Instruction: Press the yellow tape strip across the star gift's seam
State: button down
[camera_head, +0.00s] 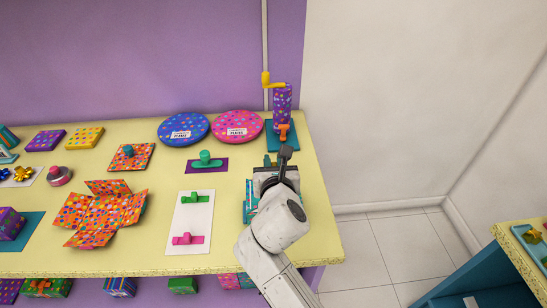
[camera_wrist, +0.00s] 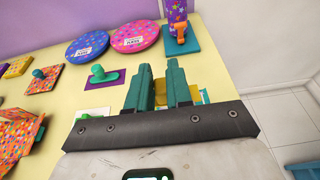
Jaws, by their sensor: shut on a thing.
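My gripper (camera_wrist: 162,85) reaches over the right end of the table, and its two teal fingers stand close together. A strong yellow piece (camera_wrist: 205,95), which looks like the yellow tape strip, shows at and behind the right finger. The fingers hide most of it, so how it sits in the grip is unclear. In the head view a teal mat or box (camera_head: 249,199) lies beneath my gripper, mostly covered by the arm.
A white sheet (camera_head: 203,222) with green (camera_head: 190,198) and pink (camera_head: 188,239) handled strips lies left of my arm. Blue (camera_head: 183,129) and pink (camera_head: 237,126) round dotted plates and a purple cylinder (camera_head: 282,97) stand behind. An opened orange box (camera_head: 104,214) lies left. The table's right edge is close.

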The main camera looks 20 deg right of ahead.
jog(key=shift+f+b, duration=1.1)
jog(key=shift+f, duration=1.8)
jog(key=shift+p, duration=0.45)
jog(key=shift+f+b, duration=0.85)
jog(key=shift+f, duration=0.4)
jog(key=c, duration=0.9)
grip_release()
jog(key=shift+r, duration=0.1)
jog(key=shift+c, duration=0.2)
jog(key=shift+s, duration=0.1)
jog(key=p+v, duration=0.4)
jog(key=v, duration=0.4)
jog(key=shift+p, duration=0.35)
